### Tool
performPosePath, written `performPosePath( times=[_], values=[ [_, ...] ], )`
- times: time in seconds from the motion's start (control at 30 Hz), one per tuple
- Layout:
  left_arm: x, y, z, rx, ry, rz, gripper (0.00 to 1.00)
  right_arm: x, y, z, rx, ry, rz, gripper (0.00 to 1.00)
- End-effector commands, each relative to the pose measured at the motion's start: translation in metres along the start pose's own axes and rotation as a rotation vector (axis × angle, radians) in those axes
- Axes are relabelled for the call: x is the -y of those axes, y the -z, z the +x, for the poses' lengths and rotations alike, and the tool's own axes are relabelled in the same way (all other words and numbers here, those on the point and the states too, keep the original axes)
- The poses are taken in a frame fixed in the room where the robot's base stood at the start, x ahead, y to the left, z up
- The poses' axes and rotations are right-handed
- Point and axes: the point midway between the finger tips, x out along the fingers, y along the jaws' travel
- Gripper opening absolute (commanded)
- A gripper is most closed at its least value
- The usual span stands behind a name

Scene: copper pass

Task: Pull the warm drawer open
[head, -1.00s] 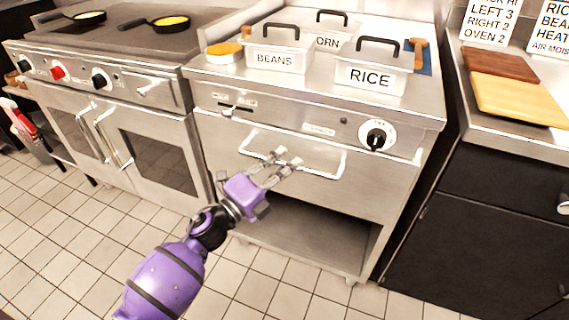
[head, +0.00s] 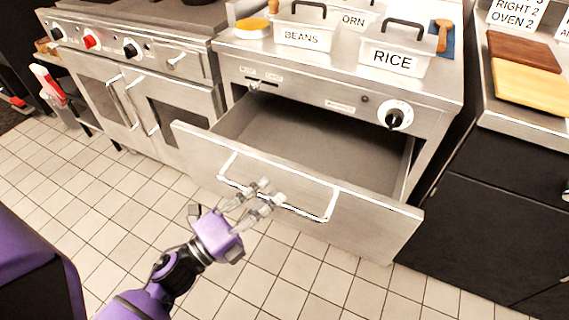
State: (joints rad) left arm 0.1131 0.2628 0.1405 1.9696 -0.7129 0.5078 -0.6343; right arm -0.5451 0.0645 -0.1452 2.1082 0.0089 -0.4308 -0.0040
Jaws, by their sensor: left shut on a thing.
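The warm drawer (head: 370,225) is a steel drawer under the steel counter unit. It stands well out from the unit, and its inside (head: 320,145) shows bare and empty. A long bar handle (head: 312,213) runs across its front. My left gripper (head: 262,196) is at the handle's left-middle part and is shut on it. The fingers cover part of the bar. My right gripper is not in view.
Bins marked BEANS (head: 302,38) and RICE (head: 393,62) stand on the counter above. A dial (head: 395,116) is on the unit's front. A range with oven doors (head: 150,100) is at left, dark cabinets (head: 490,220) at right. Tiled floor (head: 110,195) is clear before them.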

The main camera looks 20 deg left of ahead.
Motion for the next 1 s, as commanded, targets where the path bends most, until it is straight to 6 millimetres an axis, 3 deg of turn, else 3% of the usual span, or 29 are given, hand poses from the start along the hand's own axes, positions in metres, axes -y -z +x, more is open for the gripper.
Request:
performPosePath(
  times=[0.03, 0.2, 0.4, 0.7, 1.0],
  values=[
    [0.003, 0.007, -0.019, 0.003, -0.007, 0.001, 0.0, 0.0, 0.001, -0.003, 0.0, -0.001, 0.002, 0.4],
    [0.013, 0.027, -0.067, 0.003, -0.007, 0.002, 0.0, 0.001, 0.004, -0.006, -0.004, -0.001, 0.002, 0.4],
    [0.022, 0.045, -0.11, 0.001, -0.006, 0.003, 0.0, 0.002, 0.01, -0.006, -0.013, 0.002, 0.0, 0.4],
    [0.029, 0.058, -0.14, -0.002, -0.004, 0.004, 0.0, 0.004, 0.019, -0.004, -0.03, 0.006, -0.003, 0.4],
    [0.03, 0.059, -0.143, -0.002, -0.003, 0.004, 0.0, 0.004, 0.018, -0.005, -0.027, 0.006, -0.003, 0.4]
  ],
)
